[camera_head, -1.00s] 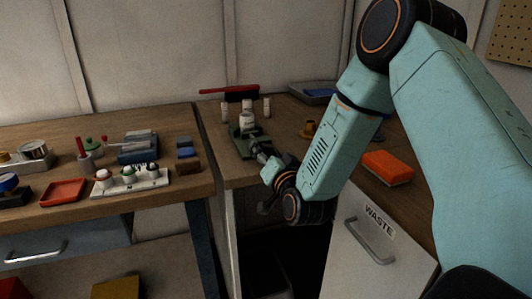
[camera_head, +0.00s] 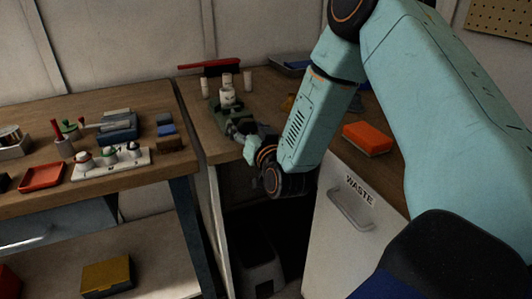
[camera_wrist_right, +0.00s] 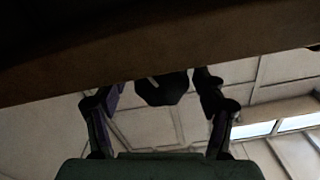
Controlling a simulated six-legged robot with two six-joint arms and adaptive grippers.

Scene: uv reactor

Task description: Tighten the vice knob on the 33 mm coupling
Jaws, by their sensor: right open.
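The green vice (camera_head: 228,112) stands near the front edge of the right bench. A pale coupling (camera_head: 228,96) stands upright in it. The grey screw end (camera_head: 240,128) of the vice points toward my right gripper (camera_head: 247,142), which is at the bench's front edge, partly hidden by its own wrist. In the right wrist view the dark knob (camera_wrist_right: 162,88) shows between the two spread fingers of my right gripper (camera_wrist_right: 158,82). The fingers stand apart on both sides of it; I see no clear contact. My left gripper is not in view.
The bench edge (camera_wrist_right: 130,58) crosses the right wrist view close above the fingers. An orange box (camera_head: 368,138) sits right of my arm. The waste cabinet (camera_head: 350,235) is below.

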